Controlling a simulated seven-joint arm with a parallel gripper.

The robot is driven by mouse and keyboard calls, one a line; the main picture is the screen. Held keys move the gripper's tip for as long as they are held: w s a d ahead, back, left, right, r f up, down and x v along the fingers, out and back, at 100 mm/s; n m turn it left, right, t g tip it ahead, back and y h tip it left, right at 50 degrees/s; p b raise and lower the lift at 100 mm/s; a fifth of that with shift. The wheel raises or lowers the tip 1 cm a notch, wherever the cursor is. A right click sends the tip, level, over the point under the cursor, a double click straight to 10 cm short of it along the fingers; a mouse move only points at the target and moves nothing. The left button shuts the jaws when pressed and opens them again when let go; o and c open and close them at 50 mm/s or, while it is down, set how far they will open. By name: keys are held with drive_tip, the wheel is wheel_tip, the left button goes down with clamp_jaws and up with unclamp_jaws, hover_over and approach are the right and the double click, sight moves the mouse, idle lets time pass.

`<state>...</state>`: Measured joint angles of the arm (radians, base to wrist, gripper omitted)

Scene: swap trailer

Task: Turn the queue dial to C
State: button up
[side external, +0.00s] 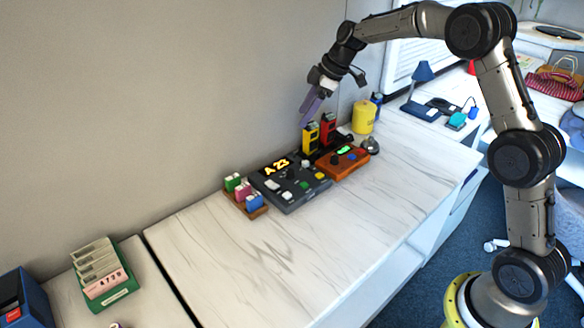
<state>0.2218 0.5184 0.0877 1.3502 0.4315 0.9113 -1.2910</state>
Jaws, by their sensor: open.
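A dark grey console (290,200) lies on the white marbled counter, with a lit orange display (276,167) reading "A 23". A small dark knob (291,173) stands on the console below the display, among white, green and yellow buttons; it looks like the queue dial. Its pointer and any letter marks are too small to read. My gripper (308,112) is open and empty, in the air above and behind the console, pointing down. It is apart from the knob and touches nothing that I can see.
Yellow (310,139) and red (328,129) devices stand behind. A wooden holder (248,203) with coloured blocks is at left, a yellow canister (363,117) at right. The counter's front is clear.

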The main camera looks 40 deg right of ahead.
drive_tip(key=g, duration=0.1)
approach(290, 171)
drive_tip(key=shift+m, duration=0.4)
drive_tip(key=x, duration=0.8)
drive_tip(key=shift+w+f, duration=0.1)
drive_tip(key=shift+f, duration=0.2)
clamp_jaws()
